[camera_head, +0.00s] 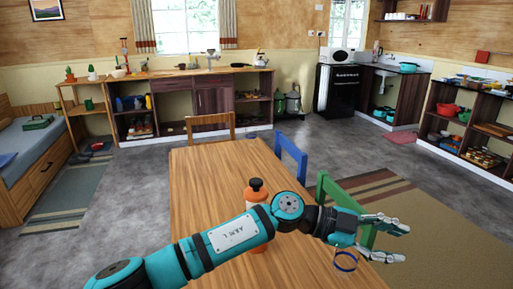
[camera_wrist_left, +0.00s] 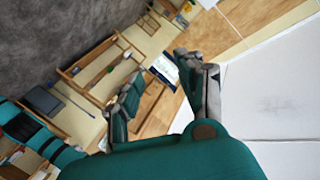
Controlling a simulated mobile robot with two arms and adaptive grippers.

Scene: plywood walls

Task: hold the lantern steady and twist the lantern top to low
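An orange object with a black top (camera_head: 257,190), which looks like the lantern, stands upright on the wooden table (camera_head: 210,190). My left forearm crosses in front of it and hides its middle. My left gripper (camera_head: 398,243) is at the right of the head view, beyond the table's right side and well apart from the lantern. Its fingers are spread with nothing between them. They also show apart in the left wrist view (camera_wrist_left: 163,95), where I cannot make out the lantern. My right gripper is not in view.
A green chair (camera_head: 324,190) and a blue chair (camera_head: 291,158) stand along the table's right side, the green one close to my left wrist. A wooden chair (camera_head: 210,121) is at the far end. The table's left part is bare.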

